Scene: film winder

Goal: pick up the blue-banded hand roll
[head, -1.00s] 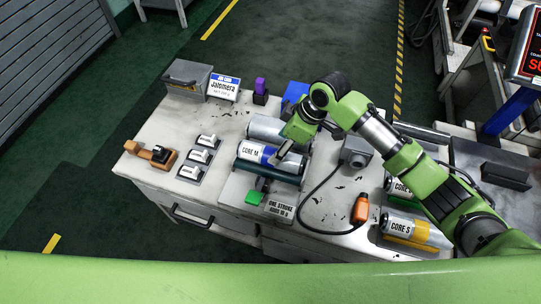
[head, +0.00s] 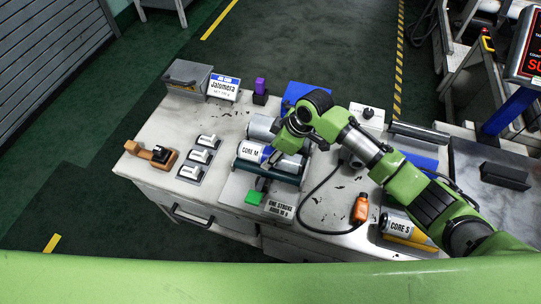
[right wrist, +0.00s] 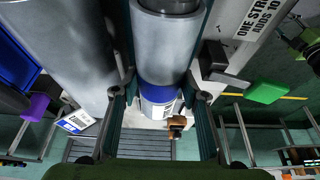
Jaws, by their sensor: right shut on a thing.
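The blue-banded hand roll (head: 250,150), a silver cylinder with a white CORE M label, lies in a dark green cradle (head: 240,167) on the worktop. My right gripper (head: 270,161) reaches down over it from the right. In the right wrist view the roll (right wrist: 168,50) runs between the two fingers, with its blue band and white label low in the gap. My right gripper (right wrist: 161,100) is shut on the roll, which still appears to lie in the cradle. The arm hides part of the roll in the head view. My left gripper is not in view.
Another silver cylinder (head: 262,127) lies just behind. A green button (head: 254,197) and a One Stroke sign (head: 281,208) are in front. Switches (head: 199,156) stand left. An orange bottle (head: 360,207), a cable and a CORE S roll (head: 397,224) are right.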

